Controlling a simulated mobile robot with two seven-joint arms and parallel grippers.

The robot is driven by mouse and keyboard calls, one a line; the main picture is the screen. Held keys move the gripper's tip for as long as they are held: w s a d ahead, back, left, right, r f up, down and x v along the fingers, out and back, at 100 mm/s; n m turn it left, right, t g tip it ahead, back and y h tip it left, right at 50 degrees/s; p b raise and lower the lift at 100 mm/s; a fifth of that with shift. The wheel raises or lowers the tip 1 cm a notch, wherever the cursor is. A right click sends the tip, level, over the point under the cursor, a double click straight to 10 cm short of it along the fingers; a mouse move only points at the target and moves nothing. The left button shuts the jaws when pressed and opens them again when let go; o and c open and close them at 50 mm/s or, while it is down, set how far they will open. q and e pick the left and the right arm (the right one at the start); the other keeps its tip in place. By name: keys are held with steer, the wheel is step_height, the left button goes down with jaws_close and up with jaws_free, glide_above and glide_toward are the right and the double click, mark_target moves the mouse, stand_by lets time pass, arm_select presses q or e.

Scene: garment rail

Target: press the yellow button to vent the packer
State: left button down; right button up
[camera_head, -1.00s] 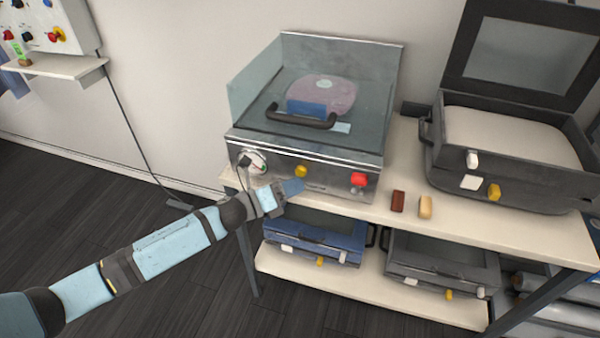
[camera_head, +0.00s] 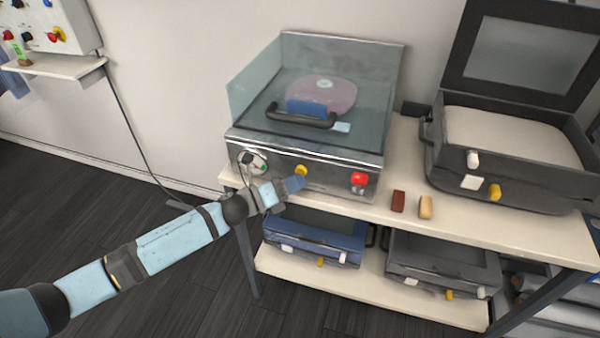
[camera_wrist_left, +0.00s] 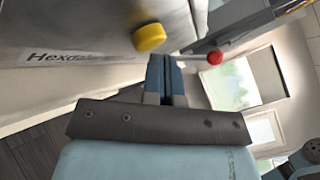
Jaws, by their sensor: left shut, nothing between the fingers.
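The packer (camera_head: 330,150) is a metal machine with a clear lid and black handle, on the table. Its yellow button (camera_head: 301,170) sits on the front panel between a round gauge (camera_head: 253,161) and a red button (camera_head: 360,180). My left gripper (camera_head: 296,183) is shut and empty, with blue fingertips just below and left of the yellow button. In the left wrist view the yellow button (camera_wrist_left: 149,37) shows just beyond the fingertips (camera_wrist_left: 164,62); I cannot tell whether they touch. My right gripper is not in view.
A dark open-lidded case (camera_head: 510,165) with its own yellow knob stands right of the packer. A brown block (camera_head: 398,201) and a tan block (camera_head: 426,207) lie on the table (camera_head: 480,224). A blue case (camera_head: 315,240) and a grey case (camera_head: 442,262) are on the lower shelf.

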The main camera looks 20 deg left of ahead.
arm_select(q)
steer(key=shift+w, duration=0.2)
stand_by(0.4)
steer(key=shift+s, duration=0.8)
steer(key=s, duration=0.5)
steer(key=shift+a+p, duration=0.1)
steer(key=shift+p, duration=0.3)
stand_by(0.5)
